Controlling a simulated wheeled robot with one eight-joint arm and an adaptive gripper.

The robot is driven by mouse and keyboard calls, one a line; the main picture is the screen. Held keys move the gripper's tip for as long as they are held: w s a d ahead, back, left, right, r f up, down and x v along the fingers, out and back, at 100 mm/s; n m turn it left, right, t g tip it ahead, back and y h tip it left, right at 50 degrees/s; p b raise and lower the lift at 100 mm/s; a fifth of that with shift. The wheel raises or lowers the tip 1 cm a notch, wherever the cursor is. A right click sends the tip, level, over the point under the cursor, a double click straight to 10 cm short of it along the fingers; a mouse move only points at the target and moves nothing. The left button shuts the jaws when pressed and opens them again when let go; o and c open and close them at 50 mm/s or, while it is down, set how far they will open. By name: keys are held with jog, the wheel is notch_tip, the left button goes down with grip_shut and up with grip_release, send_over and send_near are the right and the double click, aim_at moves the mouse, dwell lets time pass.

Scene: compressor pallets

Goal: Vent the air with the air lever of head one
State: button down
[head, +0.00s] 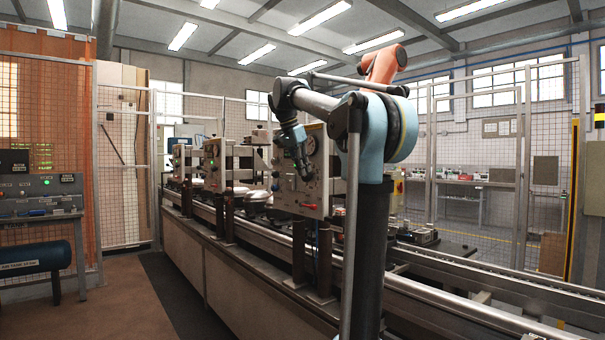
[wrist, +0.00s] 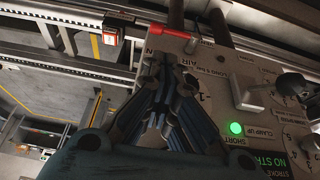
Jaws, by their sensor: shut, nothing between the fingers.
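The nearest grey head panel (head: 316,165) stands upright on the conveyor line, with a gauge near its top. My gripper (head: 306,174) is in front of this panel, pointing down. In the wrist view, my gripper (wrist: 165,58) is shut and empty over the panel's edge. A red lever (wrist: 185,33) lies just beyond the fingertips, apart from them in the picture. Lettering that reads "AIR" is printed beside the fingers. The fingers hide part of the panel. I cannot read a head number on it.
The panel also has a lit green lamp (wrist: 236,128), a black knob (wrist: 293,83) and a green display (wrist: 264,163). More head panels (head: 213,160) stand farther along the line. A control bench (head: 40,208) and a blue tank (head: 36,257) are at the left.

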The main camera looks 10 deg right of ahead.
aim_at(308, 206)
jog(key=x, duration=1.1)
jog(key=shift+s+a+f, duration=0.2)
jog(key=shift+a, duration=0.15)
jog(key=shift+f, duration=0.1)
